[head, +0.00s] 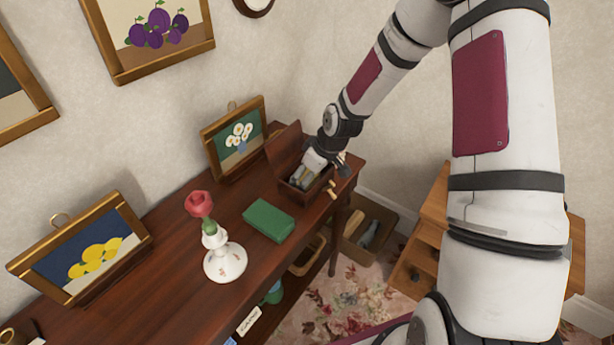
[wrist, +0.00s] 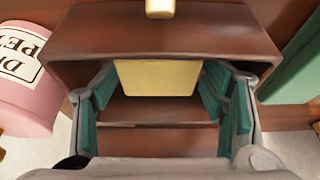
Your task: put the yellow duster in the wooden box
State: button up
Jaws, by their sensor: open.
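The wooden box (head: 290,192) stands on the dark table's right part with its lid (head: 284,147) raised behind it. In the wrist view I look down into the box (wrist: 90,40). A plain yellow piece, which looks like the duster (wrist: 155,78), lies inside its walls at the far side of the picture. My gripper (head: 308,174) is low over the box, reaching into its mouth. Its teal fingers (wrist: 158,92) are open, one on each side of the yellow piece, with gaps visible near it. The piece's underside is hidden.
A green block (head: 268,220) lies on the table (head: 180,265) left of the box, beside a white vase (head: 224,262) with a red flower. Framed pictures stand behind. A pink tin (wrist: 22,75) shows left in the wrist view. A yellowish knob (wrist: 160,8) is at its top.

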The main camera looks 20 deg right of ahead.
jog(key=p+v, duration=0.1)
jog(key=v, duration=1.1)
jog(key=s+r+m+h, duration=0.3)
jog(key=s+r+h, duration=0.1)
jog(key=s+r, duration=1.05)
jog(key=s+a+r+m, duration=0.1)
jog(key=s+r+m, duration=0.1)
jog(key=s+r, duration=0.2)
jog(key=s+a+r+m+t+y, duration=0.1)
jog(key=s+r, duration=0.3)
jog(key=s, duration=0.6)
jog(key=shift+a+m, duration=0.25)
jog(key=shift+m, duration=0.35)
jog(key=shift+w, duration=0.1)
